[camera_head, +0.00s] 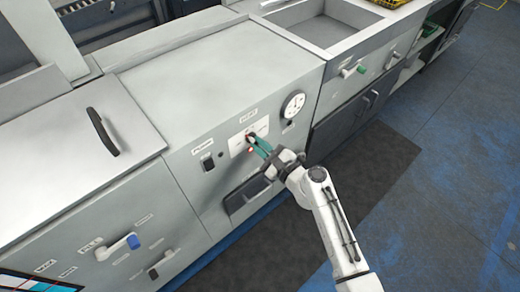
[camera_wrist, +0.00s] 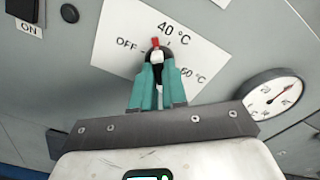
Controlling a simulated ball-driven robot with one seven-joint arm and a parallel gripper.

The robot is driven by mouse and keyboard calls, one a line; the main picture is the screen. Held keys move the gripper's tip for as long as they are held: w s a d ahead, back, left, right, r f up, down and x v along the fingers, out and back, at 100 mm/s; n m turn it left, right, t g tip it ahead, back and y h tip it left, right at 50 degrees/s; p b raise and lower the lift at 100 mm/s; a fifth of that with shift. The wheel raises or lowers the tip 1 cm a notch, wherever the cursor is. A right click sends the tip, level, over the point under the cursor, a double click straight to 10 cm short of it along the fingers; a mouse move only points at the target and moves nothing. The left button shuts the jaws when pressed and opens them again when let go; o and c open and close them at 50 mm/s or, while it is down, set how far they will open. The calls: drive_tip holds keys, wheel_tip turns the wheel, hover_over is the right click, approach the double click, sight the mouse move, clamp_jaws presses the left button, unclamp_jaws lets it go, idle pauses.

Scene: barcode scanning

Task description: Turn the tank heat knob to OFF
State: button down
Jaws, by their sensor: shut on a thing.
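The tank heat knob (camera_wrist: 156,53) sits on a white label plate (camera_wrist: 115,35) marked OFF, 40 °C and 60 °C. Its red pointer (camera_wrist: 155,42) points up, close to the 40 °C mark and away from OFF at its left. My gripper (camera_wrist: 158,62) has teal fingers shut on the knob, which hide its lower part. In the head view my gripper (camera_head: 252,140) reaches the label plate (camera_head: 238,145) on the front of the grey machine, and the knob is mostly hidden there.
A round dial gauge (camera_head: 293,105) is right of the plate. A black ON switch (camera_head: 207,162) is at its left. A dark handle recess (camera_head: 246,198) lies below. A sink (camera_head: 315,32) is at the upper right. The floor mat (camera_head: 345,190) is clear.

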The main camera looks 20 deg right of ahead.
drive_tip(key=n+b, duration=0.4)
drive_tip(key=n, duration=0.1)
drive_tip(key=shift+f+n, duration=0.2)
drive_tip(key=shift+n, duration=0.1)
drive_tip(key=shift+r+n+b, duration=0.15)
drive_tip(key=shift+n+b, duration=1.5)
drive_tip(key=shift+n, duration=0.65)
drive_tip(key=c, duration=1.2)
unclamp_jaws()
drive_tip(key=shift+r, duration=0.1)
drive_tip(key=shift+o, duration=0.2)
drive_tip(key=v, duration=1)
drive_tip(key=shift+s+d+b, duration=0.15)
drive_tip(key=shift+s+b, duration=0.25)
drive_tip(key=shift+b, duration=0.05)
